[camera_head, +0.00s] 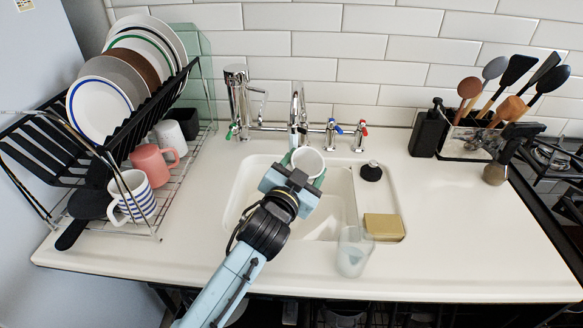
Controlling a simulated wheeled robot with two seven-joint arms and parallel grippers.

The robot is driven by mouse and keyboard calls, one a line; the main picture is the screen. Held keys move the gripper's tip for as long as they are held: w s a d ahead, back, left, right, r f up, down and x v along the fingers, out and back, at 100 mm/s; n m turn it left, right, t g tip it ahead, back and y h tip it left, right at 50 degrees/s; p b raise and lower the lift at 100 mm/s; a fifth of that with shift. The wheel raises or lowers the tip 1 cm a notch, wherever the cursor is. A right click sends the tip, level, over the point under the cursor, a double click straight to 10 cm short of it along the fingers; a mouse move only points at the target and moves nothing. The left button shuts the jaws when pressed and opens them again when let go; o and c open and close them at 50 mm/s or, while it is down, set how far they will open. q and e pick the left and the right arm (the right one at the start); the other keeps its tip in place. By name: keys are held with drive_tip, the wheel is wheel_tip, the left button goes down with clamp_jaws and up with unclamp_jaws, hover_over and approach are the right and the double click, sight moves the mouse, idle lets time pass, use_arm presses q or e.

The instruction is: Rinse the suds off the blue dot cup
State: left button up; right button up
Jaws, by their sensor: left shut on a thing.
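My left gripper (298,178) is shut on a cup (308,161) and holds it over the sink, just in front of and below the middle tap (298,115). The cup's white inside and round rim show, and its mouth faces up and toward the camera. My gripper hides much of its outer wall, so I cannot make out dots or suds on it. I cannot tell whether water runs from the tap. The sink basin (245,188) is partly covered by my arm. My right gripper is not in view.
A dish rack (150,232) with plates, a pink mug (152,164) and a striped mug (134,196) stands left. A clear glass (353,252) stands at the sink's front edge near a sponge (383,226). A soap bottle (428,130) stands behind. The right counter is clear.

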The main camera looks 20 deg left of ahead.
use_arm(q)
drive_tip(key=s+d, duration=0.3)
drive_tip(key=d, duration=0.1)
drive_tip(key=shift+s+d, duration=0.35)
drive_tip(key=shift+s, duration=0.05)
drive_tip(key=shift+r, duration=0.1)
idle(1.2)
drive_tip(key=s+d+r+p, duration=0.3)
drive_tip(key=d+r, duration=0.1)
idle(0.5)
drive_tip(key=shift+a, duration=0.1)
